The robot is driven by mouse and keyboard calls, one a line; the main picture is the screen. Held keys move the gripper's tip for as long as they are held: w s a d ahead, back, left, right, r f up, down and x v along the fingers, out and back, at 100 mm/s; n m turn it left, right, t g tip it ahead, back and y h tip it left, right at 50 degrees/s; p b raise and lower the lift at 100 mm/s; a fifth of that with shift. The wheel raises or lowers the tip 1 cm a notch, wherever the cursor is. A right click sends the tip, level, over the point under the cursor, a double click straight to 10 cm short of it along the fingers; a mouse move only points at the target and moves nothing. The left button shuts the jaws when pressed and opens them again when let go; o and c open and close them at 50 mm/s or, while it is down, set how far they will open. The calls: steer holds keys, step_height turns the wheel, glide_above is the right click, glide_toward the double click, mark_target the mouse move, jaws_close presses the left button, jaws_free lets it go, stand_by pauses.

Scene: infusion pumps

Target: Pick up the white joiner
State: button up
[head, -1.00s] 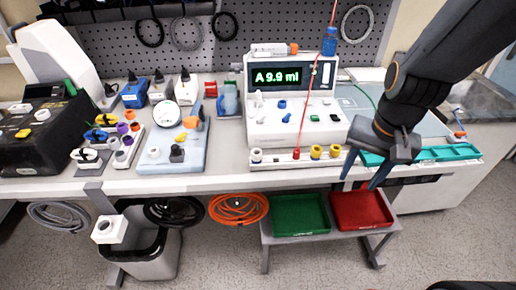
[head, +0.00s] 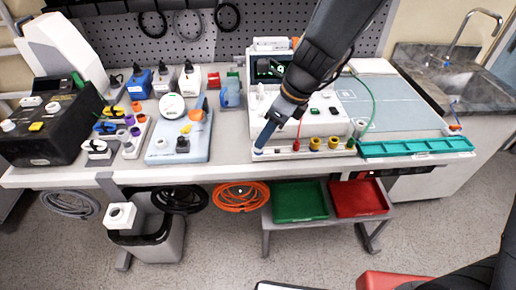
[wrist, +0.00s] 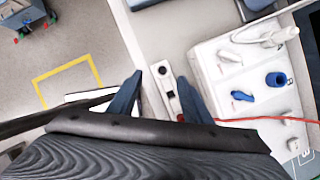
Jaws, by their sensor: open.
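A small, pale round piece, which looks like the white joiner (wrist: 166,83), sits at one end of the white rail (wrist: 173,103) along the pump's front in the wrist view. I cannot be sure of its exact shape. My gripper (wrist: 159,77) is open, with one blue finger on each side of that rail end. It appears empty. In the head view, my gripper (head: 264,137) points down at the left end of the rail (head: 302,154), and its fingers hide most of the piece there. Whether the fingers touch it cannot be told.
The infusion pump (head: 345,128) stands right behind the rail, partly hidden by my arm. A red post (head: 296,146) and yellow posts (head: 316,143) stand farther along the rail. A teal tray (head: 415,147) lies to the right, a blue board (head: 178,143) to the left.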

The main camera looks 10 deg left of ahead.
steer(key=shift+w+x, duration=0.15)
steer(key=shift+x, duration=1.15)
steer(key=shift+w+x, duration=0.15)
steer(key=shift+x, duration=1.2)
steer(key=shift+r, duration=0.1)
steer(key=c, duration=1.1)
